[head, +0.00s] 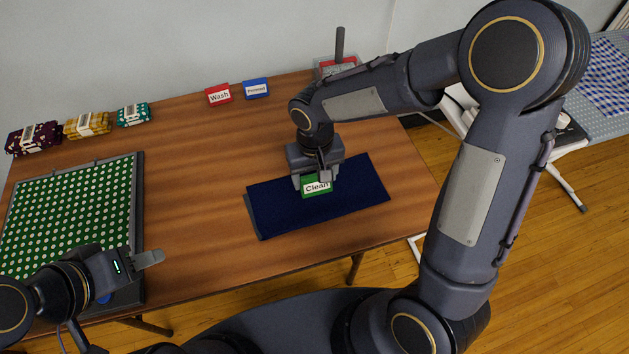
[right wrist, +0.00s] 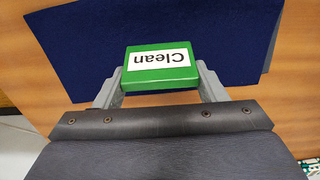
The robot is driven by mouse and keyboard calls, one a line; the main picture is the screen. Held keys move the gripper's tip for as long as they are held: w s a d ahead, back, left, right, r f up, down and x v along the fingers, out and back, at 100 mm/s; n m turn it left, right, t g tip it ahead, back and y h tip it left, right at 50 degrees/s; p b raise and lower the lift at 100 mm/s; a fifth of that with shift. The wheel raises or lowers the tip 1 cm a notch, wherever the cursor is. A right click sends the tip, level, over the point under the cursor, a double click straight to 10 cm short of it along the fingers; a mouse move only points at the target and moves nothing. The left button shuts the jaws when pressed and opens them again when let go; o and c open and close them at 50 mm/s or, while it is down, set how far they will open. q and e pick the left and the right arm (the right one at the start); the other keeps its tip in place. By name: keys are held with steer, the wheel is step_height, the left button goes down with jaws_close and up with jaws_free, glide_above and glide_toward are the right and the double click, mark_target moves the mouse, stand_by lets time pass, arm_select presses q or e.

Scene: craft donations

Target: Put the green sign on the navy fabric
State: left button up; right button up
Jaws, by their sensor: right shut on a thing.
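The green sign (head: 317,187) has a white label reading "Clean". In the head view it is between the fingers of my right gripper (head: 315,180), over the middle of the navy fabric (head: 360,190). In the right wrist view the sign (right wrist: 160,76) is between the fingertips of the right gripper (right wrist: 160,85), with the fabric (right wrist: 225,40) behind it. I cannot tell whether the sign touches the fabric. The fabric lies flat on the wooden table. My left gripper (head: 150,258) is at the lower left, near the green dotted fabric; its finger gap is not clear.
Red "Wash" sign (head: 219,95) and a blue sign (head: 256,89) stand at the table's back. Folded fabric bundles (head: 88,124) lie at the back left. Green dotted fabric (head: 70,215) lies in a dark frame at left. The table (head: 195,180) between is clear.

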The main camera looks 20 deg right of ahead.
mark_target(315, 186)
step_height(315, 186, down, 3)
steer(key=shift+r, duration=0.1)
steer(key=shift+s+f+b, duration=0.1)
steer(key=shift+f+b, duration=0.25)
steer(key=shift+b, duration=0.1)
steer(key=shift+c, duration=0.3)
steer(key=shift+f, duration=0.2)
steer(key=shift+c, duration=1.1)
steer(key=shift+f, duration=0.1)
steer(key=o, duration=0.8)
steer(key=shift+s, duration=0.1)
steer(key=o, duration=0.5)
steer(key=shift+c, duration=0.2)
